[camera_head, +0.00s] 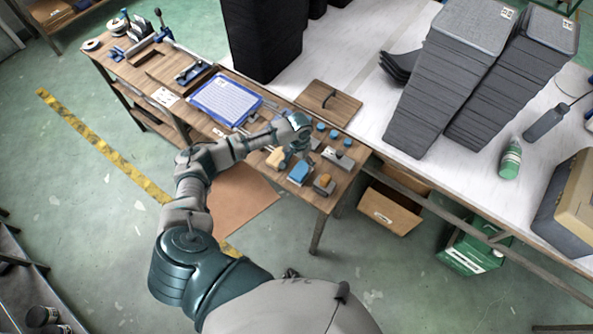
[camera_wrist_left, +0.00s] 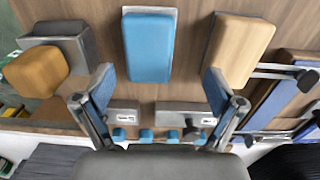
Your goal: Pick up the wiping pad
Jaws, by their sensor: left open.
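A blue pad on a light grey base lies on the small wooden table, and it is the most likely wiping pad (camera_head: 299,173). In the left wrist view the blue pad (camera_wrist_left: 149,46) lies ahead of the fingers, a little left of centre between them. My left gripper (camera_head: 295,157) is over the table beside the pad. In the wrist view the left gripper (camera_wrist_left: 159,85) is open and empty, its blue-lined fingers spread wider than the pad. My right gripper is out of view.
A tan block (camera_wrist_left: 240,47) lies right of the pad and an orange-topped block (camera_wrist_left: 38,72) lies left of it. Grey holders and several small blue knobs (camera_head: 333,134) stand beyond. A blue-framed tray (camera_head: 226,99) and tall black panel stacks (camera_head: 440,85) stand farther off.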

